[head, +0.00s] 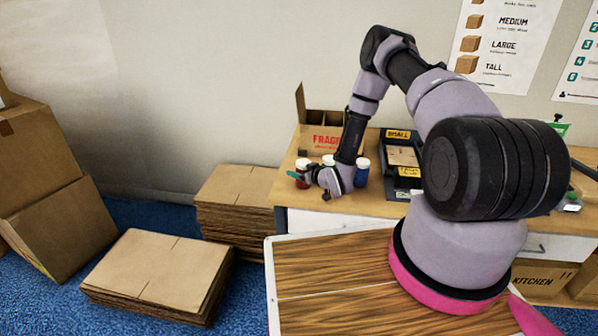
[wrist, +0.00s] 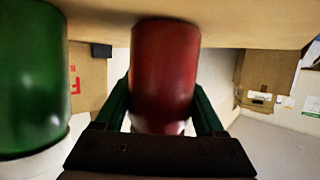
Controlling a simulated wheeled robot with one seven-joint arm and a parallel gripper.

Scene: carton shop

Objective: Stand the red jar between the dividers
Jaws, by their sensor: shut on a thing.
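The red jar (wrist: 165,65) is upright between the fingers of my gripper (wrist: 162,98) in the wrist view; they are shut on it. In the head view the red jar (head: 303,170) shows at the left of the bench, partly behind my gripper (head: 297,176). It is at bench level; I cannot tell whether it touches the top. The open carton with dividers (head: 322,141), marked with red letters, stands just behind the jars. Its compartments are partly visible. A side of the carton also shows in the wrist view (wrist: 88,82).
A green jar (wrist: 30,80) stands close beside the red one in the wrist view. A blue jar (head: 362,176) is to the right of my wrist in the head view. A black tray (head: 402,170) is further right. Flat cardboard stacks (head: 160,272) lie on the floor.

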